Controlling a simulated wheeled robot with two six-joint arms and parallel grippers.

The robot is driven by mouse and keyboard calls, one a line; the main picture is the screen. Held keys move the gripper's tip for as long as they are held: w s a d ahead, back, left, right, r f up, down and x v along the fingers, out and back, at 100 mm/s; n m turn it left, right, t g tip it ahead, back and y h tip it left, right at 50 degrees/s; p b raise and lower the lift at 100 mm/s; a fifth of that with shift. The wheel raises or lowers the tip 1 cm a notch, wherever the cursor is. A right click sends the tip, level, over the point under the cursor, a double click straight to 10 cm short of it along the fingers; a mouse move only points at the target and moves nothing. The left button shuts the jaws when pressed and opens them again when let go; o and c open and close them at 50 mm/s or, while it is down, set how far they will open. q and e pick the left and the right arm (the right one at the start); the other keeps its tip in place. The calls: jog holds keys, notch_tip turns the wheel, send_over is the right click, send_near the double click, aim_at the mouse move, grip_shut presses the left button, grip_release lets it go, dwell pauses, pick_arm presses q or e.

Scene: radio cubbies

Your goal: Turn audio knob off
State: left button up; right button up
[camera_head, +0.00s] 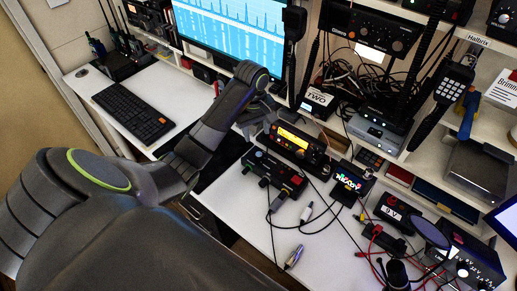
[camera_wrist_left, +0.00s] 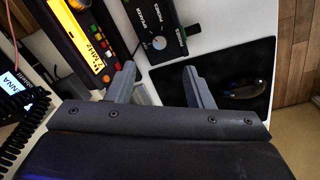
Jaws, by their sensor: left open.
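My left gripper (camera_head: 258,117) reaches in from the left over the desk, beside a radio with an orange display (camera_head: 293,138). In the left wrist view its two fingers (camera_wrist_left: 160,72) are apart with nothing between them. A black box with white lettering (camera_wrist_left: 178,22) lies just beyond the fingertips, apart from them. It carries a small round pale-faced control (camera_wrist_left: 160,43); I cannot tell whether this is the audio knob or how it is set. In the head view a black control box (camera_head: 274,172) sits in front of the radio. My right gripper is not in view.
A monitor (camera_head: 235,35) and a keyboard (camera_head: 133,111) are at the left. A dark mat with a mouse (camera_wrist_left: 242,87) lies right of the fingers. Shelves of radios stand behind.

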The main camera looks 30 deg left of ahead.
aim_at(259, 154)
pick_arm(q)
jog(key=f+b, duration=0.3)
jog(key=f, duration=0.1)
jog(key=f+b, duration=0.4)
jog(key=shift+w+d, duration=0.1)
jog(key=shift+w, duration=0.1)
jog(key=shift+w+f, duration=0.1)
jog(key=shift+f, duration=1.1)
jog(key=c, duration=1)
